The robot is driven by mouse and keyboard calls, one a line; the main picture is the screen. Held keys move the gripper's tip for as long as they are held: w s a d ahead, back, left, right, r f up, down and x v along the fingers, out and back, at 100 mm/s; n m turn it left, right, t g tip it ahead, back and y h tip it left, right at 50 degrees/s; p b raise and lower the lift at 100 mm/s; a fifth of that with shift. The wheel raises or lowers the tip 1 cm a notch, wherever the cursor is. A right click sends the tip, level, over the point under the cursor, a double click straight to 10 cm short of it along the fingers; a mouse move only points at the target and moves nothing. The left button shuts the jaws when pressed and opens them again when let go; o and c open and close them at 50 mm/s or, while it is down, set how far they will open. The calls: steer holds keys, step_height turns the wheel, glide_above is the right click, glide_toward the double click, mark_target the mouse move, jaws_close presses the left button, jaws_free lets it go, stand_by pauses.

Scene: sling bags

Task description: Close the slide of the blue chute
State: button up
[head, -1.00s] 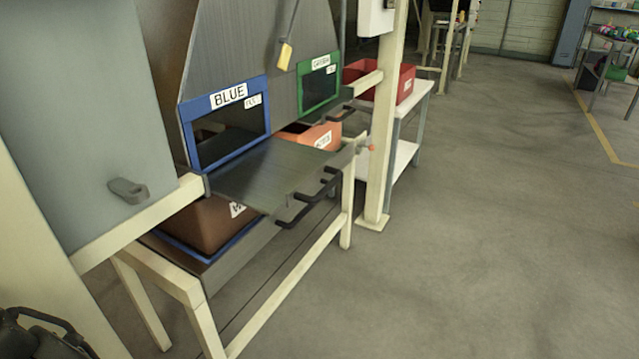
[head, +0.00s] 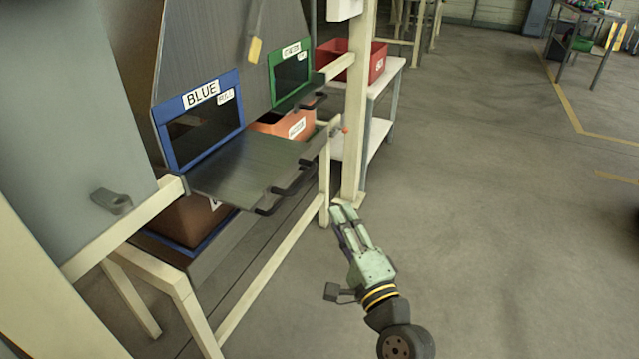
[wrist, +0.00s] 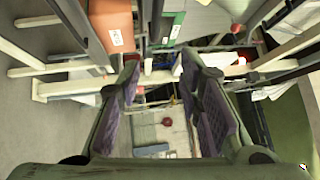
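The blue chute has a blue frame (head: 165,145) with a "BLUE" label around a dark opening in the head view. Its slide (head: 240,165) is a flat grey metal plate sticking out in front of the opening. A dark handle (head: 290,186) is on the slide's outer edge. My gripper (head: 345,212) is to the right of and below the handle, clear of it, in front of the frame post. In the wrist view my gripper (wrist: 160,85) is empty, with a wide gap between its fingers. I cannot make out the blue slide in the wrist view.
The green chute (head: 273,88) stands behind and to the right, with an orange bin (head: 297,127) below. A brown bin (head: 185,222) is under the blue slide. A cream post (head: 352,140) and a red bin (head: 372,62) are right. Open floor lies right.

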steer(key=d+m, duration=0.1)
steer(key=s+d+f, duration=0.1)
steer(key=shift+s+d+f+m+h, duration=0.2)
steer(key=shift+d+f+m+h, duration=0.1)
steer(key=shift+m+h, duration=0.1)
steer(key=shift+c, duration=1.2)
steer(key=shift+w+a+r, duration=0.1)
steer(key=shift+w, duration=0.15)
steer(key=shift+c, duration=0.7)
steer(key=p+x, duration=0.3)
steer(key=x, duration=0.6)
steer(key=shift+w+a+r, duration=0.1)
steer(key=shift+w+a, duration=0.1)
steer(key=shift+w, duration=0.15)
jaws_close()
steer(key=shift+w+a+r+p, duration=0.1)
steer(key=shift+w+a+p, duration=0.3)
steer(key=shift+a, duration=0.4)
steer(key=shift+w+a+r+p, duration=0.1)
steer(key=shift+w+a+p, duration=0.25)
steer(key=shift+a, duration=0.4)
